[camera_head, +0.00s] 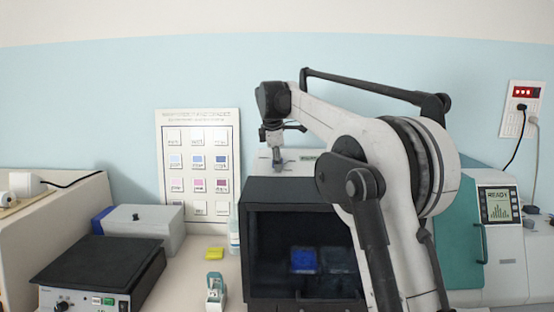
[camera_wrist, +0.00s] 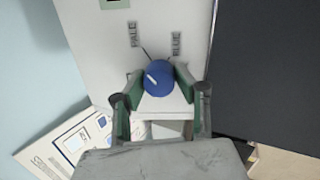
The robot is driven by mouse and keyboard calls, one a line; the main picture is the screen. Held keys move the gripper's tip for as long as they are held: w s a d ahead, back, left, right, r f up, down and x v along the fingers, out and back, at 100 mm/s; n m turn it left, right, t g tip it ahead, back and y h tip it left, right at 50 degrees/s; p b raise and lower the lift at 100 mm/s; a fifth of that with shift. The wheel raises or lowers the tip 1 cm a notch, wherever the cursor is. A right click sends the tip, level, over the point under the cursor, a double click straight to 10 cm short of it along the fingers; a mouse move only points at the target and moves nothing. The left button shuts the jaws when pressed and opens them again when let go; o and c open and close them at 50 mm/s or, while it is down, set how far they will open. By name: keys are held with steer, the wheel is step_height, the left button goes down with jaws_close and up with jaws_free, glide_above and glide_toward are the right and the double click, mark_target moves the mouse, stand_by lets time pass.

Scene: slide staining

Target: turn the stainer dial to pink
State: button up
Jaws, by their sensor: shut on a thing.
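The blue stainer dial (camera_wrist: 157,80) sits on a white panel (camera_wrist: 100,50) in the wrist view. A short white mark on it lies toward the upper left. Labels reading PALE (camera_wrist: 133,35) and BLUE (camera_wrist: 176,43) stand beyond it, with a thin dark line at the dial's edge near PALE. No pink label is in view. My gripper (camera_wrist: 160,73) is shut on the dial, one green-sided finger on each side. In the head view my gripper (camera_head: 278,163) points down over the white top behind the dark-fronted box (camera_head: 270,192); the dial cannot be made out there.
A colour chart (camera_head: 199,150) is on the wall behind. A white bottle (camera_head: 234,232), a yellow block (camera_head: 214,254) and a small white-and-teal device (camera_head: 215,288) stand left of the dark box. A black-topped unit (camera_head: 95,265) is farther left. A teal-and-white machine (camera_head: 505,250) stands right.

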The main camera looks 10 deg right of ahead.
steer(key=m+p, duration=0.1)
steer(key=m, duration=0.5)
steer(key=shift+p, duration=0.3)
steer(key=m+g+p, duration=0.1)
steer(key=m, duration=0.5)
steer(key=shift+w+m, duration=0.1)
steer(key=shift+m, duration=0.3)
steer(key=m+p, duration=0.1)
steer(key=m, duration=0.5)
steer(key=shift+d+y, duration=0.1)
steer(key=shift+y, duration=0.2)
steer(key=m, duration=0.7)
steer(key=shift+y, duration=0.3)
steer(key=o, duration=1.1)
steer(key=v, duration=1.2)
steer(key=shift+w+r, duration=0.1)
steer(key=shift+w, duration=0.05)
